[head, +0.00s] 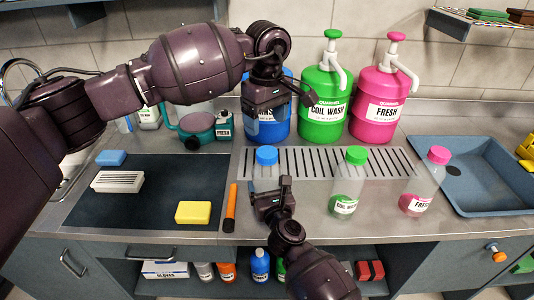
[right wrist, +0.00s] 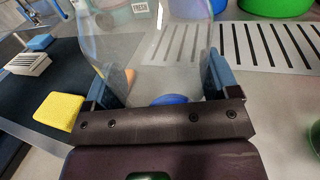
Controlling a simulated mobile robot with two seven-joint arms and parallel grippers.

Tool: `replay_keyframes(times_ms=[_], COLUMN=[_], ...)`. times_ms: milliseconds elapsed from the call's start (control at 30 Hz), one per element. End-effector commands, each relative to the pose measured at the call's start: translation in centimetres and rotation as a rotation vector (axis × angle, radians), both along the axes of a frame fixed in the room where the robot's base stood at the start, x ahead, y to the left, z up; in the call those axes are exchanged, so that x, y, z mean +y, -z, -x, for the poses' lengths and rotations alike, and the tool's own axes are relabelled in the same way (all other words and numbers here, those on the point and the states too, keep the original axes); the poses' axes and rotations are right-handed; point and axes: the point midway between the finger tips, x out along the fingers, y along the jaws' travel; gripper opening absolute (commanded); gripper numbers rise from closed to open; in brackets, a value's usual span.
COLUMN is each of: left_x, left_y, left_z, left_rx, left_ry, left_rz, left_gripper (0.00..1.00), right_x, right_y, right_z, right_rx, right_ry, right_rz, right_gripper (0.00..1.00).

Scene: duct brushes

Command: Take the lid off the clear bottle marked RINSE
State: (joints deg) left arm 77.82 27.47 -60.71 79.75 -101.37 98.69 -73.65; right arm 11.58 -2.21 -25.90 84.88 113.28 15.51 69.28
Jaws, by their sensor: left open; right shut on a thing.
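A clear bottle (head: 266,172) with a blue lid (head: 266,156) stands upright at the left end of the slotted drain strip. The lid is on it; its label is hidden. My right gripper (head: 270,186) is shut on the bottle from the front, below the lid. In the right wrist view the clear bottle (right wrist: 150,45) is between the fingers of the gripper (right wrist: 162,84). My left gripper (head: 280,100) is open and empty, above and behind the blue lid, in front of the blue pump jug (head: 268,130).
Bottles with green (head: 347,185) and pink (head: 427,180) lids stand to the right. Green (head: 322,110) and pink (head: 378,105) pump jugs stand behind. A dark mat (head: 150,205) with sponges and a brush, and an orange marker (head: 230,207), lie left. A blue tray (head: 500,205) is far right.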

Motion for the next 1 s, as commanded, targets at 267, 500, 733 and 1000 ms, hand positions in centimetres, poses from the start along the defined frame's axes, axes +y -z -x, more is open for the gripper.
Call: replay_keyframes(times_ms=[267,500,733,1000], left_x=[0.06,-0.02,-0.17,-0.22], left_y=[0.18,0.4,0.52,0.72], left_z=[0.06,0.15,0.22,0.22], left_rx=[0.009,0.019,0.022,0.021], left_ry=[0.363,0.71,0.984,1.119], left_rz=[-0.007,-0.002,0.006,0.008], left_gripper=[0.74,0.74,0.74,0.74], right_x=[0.0,0.0,0.0,0.0], right_y=[0.0,0.0,0.0,0.0], right_z=[0.0,0.0,0.0,0.0], right_rx=[0.0,0.0,0.0,0.0], right_ry=[0.0,0.0,0.0,0.0], right_rz=[0.0,0.0,0.0,0.0], right_gripper=[0.15,0.15,0.15,0.15])
